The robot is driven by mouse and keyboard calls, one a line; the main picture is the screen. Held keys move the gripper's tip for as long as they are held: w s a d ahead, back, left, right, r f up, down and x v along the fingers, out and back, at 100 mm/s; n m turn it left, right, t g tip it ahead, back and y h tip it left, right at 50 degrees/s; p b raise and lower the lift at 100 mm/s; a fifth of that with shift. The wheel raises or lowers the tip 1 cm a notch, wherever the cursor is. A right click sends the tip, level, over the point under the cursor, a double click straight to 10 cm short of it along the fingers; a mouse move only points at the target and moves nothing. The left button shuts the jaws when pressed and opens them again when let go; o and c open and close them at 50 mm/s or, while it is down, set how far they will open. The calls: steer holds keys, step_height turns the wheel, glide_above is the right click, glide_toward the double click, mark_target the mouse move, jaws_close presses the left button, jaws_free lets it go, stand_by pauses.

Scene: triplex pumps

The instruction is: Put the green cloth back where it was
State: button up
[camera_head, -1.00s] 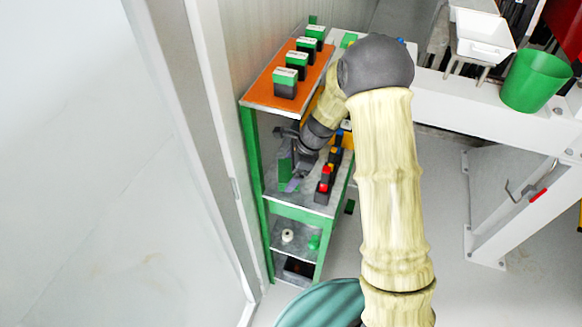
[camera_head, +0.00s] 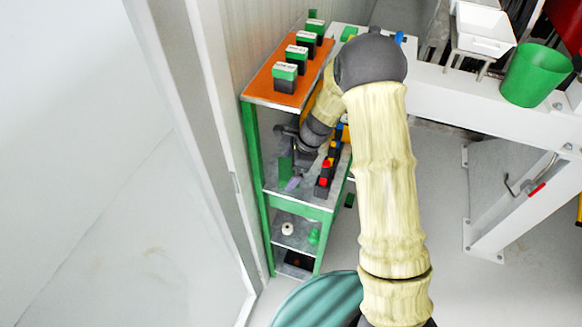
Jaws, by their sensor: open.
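A flat green piece (camera_head: 285,168), which looks like the green cloth, is on the grey middle shelf (camera_head: 312,200) of the green-framed rack, toward its left side. My gripper (camera_head: 296,174) reaches in under the orange top shelf and is right beside the green piece. The gripper is open. The fingers are small and dark here, and I cannot tell whether they touch the green piece. A small purple item (camera_head: 292,184) lies just below the fingers. My arm hides part of the shelf's back.
Boxes with green lids (camera_head: 285,76) stand on the orange top shelf (camera_head: 262,92). Red, yellow and black items (camera_head: 324,178) line the middle shelf's right side. A white spool (camera_head: 288,229) sits on a lower shelf. A green bin (camera_head: 535,75) stands on the white beam at right.

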steer(key=v, duration=1.2)
steer(key=shift+b, duration=0.4)
